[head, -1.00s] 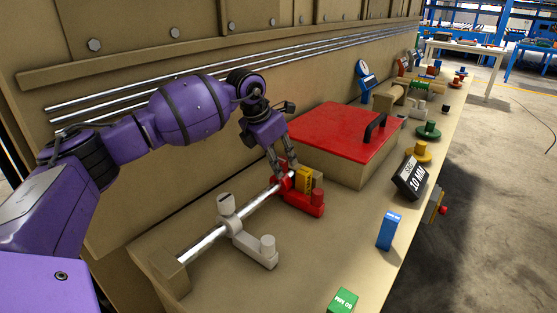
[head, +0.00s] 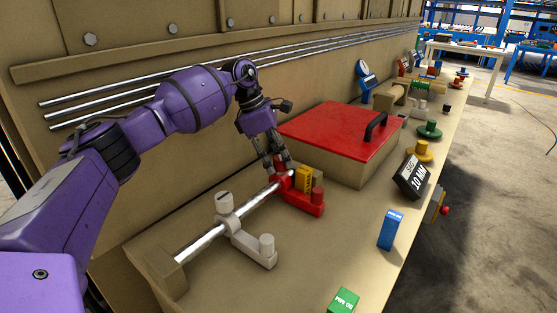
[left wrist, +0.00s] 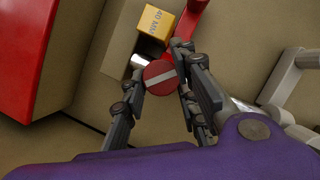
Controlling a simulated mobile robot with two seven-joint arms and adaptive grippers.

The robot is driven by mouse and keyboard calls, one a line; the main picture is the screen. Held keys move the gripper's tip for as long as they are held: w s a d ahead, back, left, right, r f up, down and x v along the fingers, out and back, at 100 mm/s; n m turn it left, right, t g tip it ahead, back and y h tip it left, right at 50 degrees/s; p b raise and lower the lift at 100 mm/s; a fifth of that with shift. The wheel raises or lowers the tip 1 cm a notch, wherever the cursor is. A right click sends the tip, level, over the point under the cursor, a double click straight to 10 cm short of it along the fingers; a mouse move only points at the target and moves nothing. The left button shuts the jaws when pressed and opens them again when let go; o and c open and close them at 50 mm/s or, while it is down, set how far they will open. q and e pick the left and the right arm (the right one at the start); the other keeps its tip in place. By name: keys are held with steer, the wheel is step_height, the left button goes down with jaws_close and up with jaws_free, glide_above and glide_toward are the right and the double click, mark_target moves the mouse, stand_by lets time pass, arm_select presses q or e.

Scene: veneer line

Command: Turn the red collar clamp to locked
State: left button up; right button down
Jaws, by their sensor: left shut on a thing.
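The red collar clamp (head: 304,201) sits on the silver rod (head: 205,241), with its arm reaching to the right to a red post. My left gripper (head: 278,167) points down at its rear end and is shut on its red knob. In the left wrist view the round red knob (left wrist: 160,78), with a pale line across its top, lies between the two fingers (left wrist: 166,88). The finger pads partly hide its sides. A yellow block (head: 303,178) stands beside the clamp; its label in the left wrist view (left wrist: 158,20) reads 40 MM. My right gripper is out of view.
A white clamp (head: 240,232) sits nearer on the same rod. A red-lidded box (head: 335,132) with a black handle stands just behind the red clamp. A blue block (head: 390,230), a green block (head: 343,300) and a black sign (head: 411,178) line the bench's right edge.

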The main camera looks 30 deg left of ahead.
arm_select(q)
steer(key=m, duration=0.1)
steer(key=m+b, duration=0.1)
steer(key=shift+w+a+r+m+g+h, duration=0.1)
steer(key=shift+w+r+m+g+h, duration=0.05)
steer(key=shift+w+m+g+h, duration=0.2)
steer(key=m+g+b, duration=0.1)
steer(key=m, duration=0.1)
steer(key=shift+m, duration=0.35)
steer(key=shift+w+m+g+b, duration=0.1)
steer(key=shift+m+g+b, duration=0.45)
steer(key=shift+m, duration=0.65)
steer(key=shift+d+m+b, duration=0.2)
steer(key=shift+m+b, duration=0.35)
steer(key=shift+m, duration=0.35)
steer(key=shift+g, duration=0.3)
steer(key=shift+r, duration=0.1)
steer(key=shift+d, duration=0.1)
